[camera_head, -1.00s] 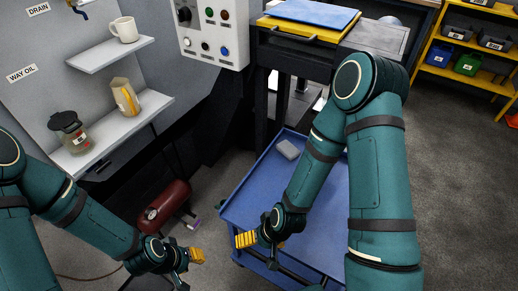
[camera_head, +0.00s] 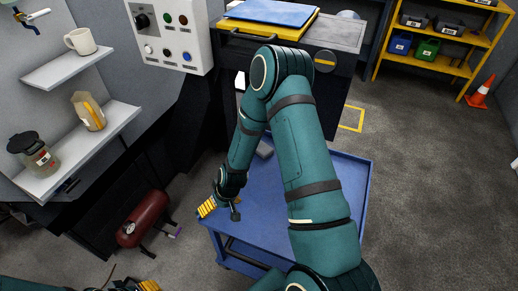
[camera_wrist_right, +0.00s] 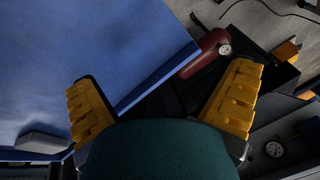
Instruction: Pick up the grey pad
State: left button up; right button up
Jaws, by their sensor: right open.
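The grey pad (camera_head: 265,150) is a small light-grey block on the blue cart (camera_head: 352,165), near its back left, partly behind my right arm. In the right wrist view the pad (camera_wrist_right: 40,142) lies at the lower left on the blue surface. My right gripper (camera_head: 220,211) is at the cart's left edge, nearer to me than the pad and apart from it. In the right wrist view its yellow-padded fingers (camera_wrist_right: 161,100) are wide apart with nothing between them. My left gripper (camera_head: 148,286) shows only in part at the bottom edge.
A red tank (camera_head: 143,220) stands on the floor left of the cart. Shelves (camera_head: 85,150) with a mug and containers are at the left. A dark bench (camera_head: 330,75) with a blue-topped yellow tray stands behind the cart.

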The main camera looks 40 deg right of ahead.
jog(key=w+d+r+t+h, duration=0.1)
jog(key=w+d, duration=0.3)
jog(key=d, duration=0.5)
jog(key=w+d, duration=0.5)
jog(key=d, duration=0.4)
jog(key=n+h+p, duration=0.1)
jog(key=n, duration=0.1)
send_near(262, 147)
jog(key=shift+t, duration=0.4)
jog(key=x, duration=0.1)
jog(key=b+x, duration=0.1)
jog(key=x, duration=0.1)
jog(key=s+x, duration=0.1)
jog(key=x, duration=0.1)
jog(key=shift+a+f+b, duration=0.25)
jog(key=shift+a+b, duration=0.05)
jog(key=shift+a, duration=0.1)
jog(key=shift+d+b+x, duration=0.2)
jog(key=shift+b+x, duration=0.2)
jog(key=shift+x, duration=0.9)
jog(key=shift+d+b+x, duration=0.15)
jog(key=shift+b+x, duration=0.25)
jog(key=shift+x, duration=0.9)
jog(key=shift+w, duration=0.2)
jog(key=shift+f, duration=0.2)
jog(key=c, duration=1)
jog(key=shift+c, duration=0.6)
